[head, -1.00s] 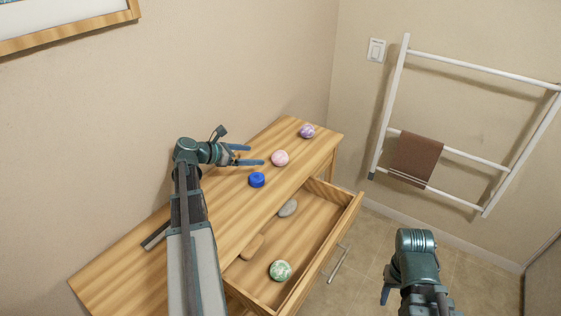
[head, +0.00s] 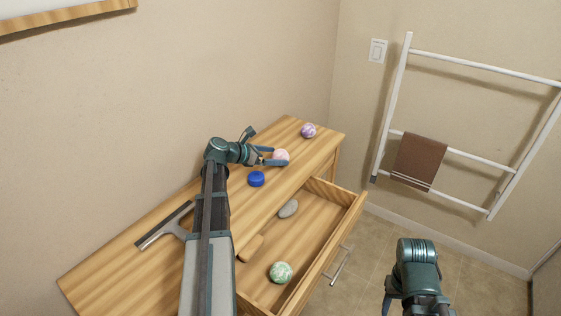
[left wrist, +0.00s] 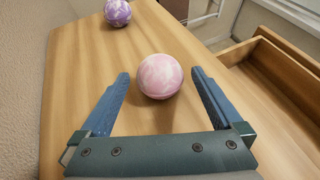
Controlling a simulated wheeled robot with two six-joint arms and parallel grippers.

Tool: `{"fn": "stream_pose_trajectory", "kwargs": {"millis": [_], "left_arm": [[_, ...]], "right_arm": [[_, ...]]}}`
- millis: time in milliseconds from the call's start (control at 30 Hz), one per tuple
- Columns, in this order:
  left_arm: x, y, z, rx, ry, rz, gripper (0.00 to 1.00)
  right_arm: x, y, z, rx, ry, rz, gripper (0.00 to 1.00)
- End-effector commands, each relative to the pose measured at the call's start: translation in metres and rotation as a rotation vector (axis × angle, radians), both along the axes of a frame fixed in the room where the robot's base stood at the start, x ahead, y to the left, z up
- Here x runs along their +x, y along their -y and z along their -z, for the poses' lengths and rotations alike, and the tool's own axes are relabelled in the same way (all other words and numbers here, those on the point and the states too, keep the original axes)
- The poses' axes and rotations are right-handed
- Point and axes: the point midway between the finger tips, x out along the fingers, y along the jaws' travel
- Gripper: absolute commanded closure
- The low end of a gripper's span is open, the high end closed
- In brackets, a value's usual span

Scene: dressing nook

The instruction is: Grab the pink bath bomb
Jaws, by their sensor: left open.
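The pink bath bomb (head: 281,154) is a marbled pink and white ball on the wooden table top. It also shows in the left wrist view (left wrist: 160,76), near the tips of my left gripper's fingers. My left gripper (head: 277,157) is open, with its two blue fingers (left wrist: 159,92) on either side of the ball's near part. I see gaps between the fingers and the ball. My right gripper (head: 388,300) hangs low at the right, over the floor; its fingers are mostly hidden.
A purple bath bomb (head: 308,131) sits farther back, and a blue round item (head: 256,179) lies nearer. The open drawer (head: 327,204) holds a grey stone (head: 289,208), a wooden item (head: 251,247) and a green-white ball (head: 281,273). A squeegee (head: 165,225) lies at the left.

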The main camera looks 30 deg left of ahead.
Motion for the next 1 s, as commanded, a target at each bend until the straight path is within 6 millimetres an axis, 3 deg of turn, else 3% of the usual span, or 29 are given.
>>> {"fn": "stream_pose_trajectory", "kwargs": {"millis": [100,300,800,1000], "left_arm": [[0.0110,0.0044,0.0073,0.000,0.000,-0.001,0.00],[0.0112,0.0051,0.0058,0.000,0.000,-0.001,0.00],[0.0109,0.0049,0.0058,0.000,0.000,-0.001,0.88],[0.0110,0.0048,0.0056,0.000,0.001,-0.001,0.88]], "right_arm": [[0.0000,0.0000,0.0072,0.000,0.000,0.000,0.50],[0.0000,0.0001,0.0058,0.000,0.000,0.000,0.50],[-0.0001,0.0000,0.0057,0.000,0.000,0.000,0.50],[0.0000,0.0000,0.0056,0.000,0.000,0.000,0.50]]}}
